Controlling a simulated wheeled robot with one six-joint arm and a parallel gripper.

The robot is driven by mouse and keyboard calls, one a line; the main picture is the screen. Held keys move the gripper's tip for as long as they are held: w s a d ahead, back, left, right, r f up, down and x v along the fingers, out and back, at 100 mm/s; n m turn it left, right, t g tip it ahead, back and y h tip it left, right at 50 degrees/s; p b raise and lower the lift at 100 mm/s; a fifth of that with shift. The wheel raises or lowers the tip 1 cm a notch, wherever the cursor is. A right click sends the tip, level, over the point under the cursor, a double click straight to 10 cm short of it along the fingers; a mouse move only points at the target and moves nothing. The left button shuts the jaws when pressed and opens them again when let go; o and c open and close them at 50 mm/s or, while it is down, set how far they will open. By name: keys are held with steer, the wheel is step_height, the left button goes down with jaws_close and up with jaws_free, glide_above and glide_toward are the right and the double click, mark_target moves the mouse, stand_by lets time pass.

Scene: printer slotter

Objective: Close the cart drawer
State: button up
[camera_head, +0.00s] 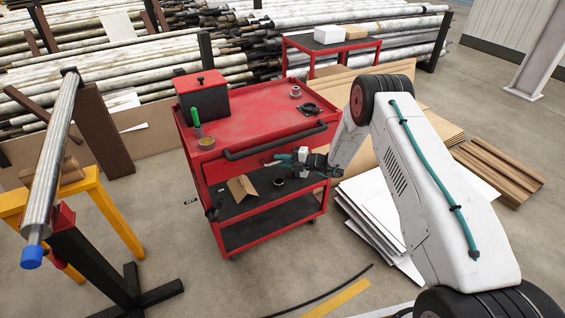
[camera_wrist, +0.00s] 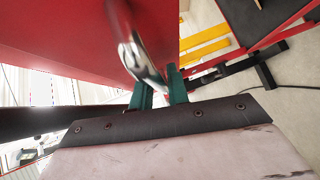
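The red tool cart (camera_head: 262,112) stands in the middle of the head view, with a red drawer front (camera_head: 225,169) under its top. How far the drawer stands out is hard to tell. My gripper (camera_head: 279,159) is in front of the drawer, below the black push bar. In the wrist view, my two teal fingers (camera_wrist: 161,92) are a small gap apart, beside a shiny metal drawer handle (camera_wrist: 138,52) on the red face (camera_wrist: 60,35). The handle's lower end reaches the gap between the fingers. Whether they clamp it is not clear.
The black push bar (camera_head: 275,142) runs across the cart's front above my gripper. White sheets (camera_head: 375,205) lie right of the cart. A yellow trestle (camera_head: 108,205) stands left. Floor in front is mostly clear.

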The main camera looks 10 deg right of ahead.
steer(key=shift+o, duration=1.1)
steer(key=shift+d, duration=0.15)
steer(key=v, duration=0.7)
steer(key=shift+s+d, duration=0.2)
steer(key=shift+d, duration=0.1)
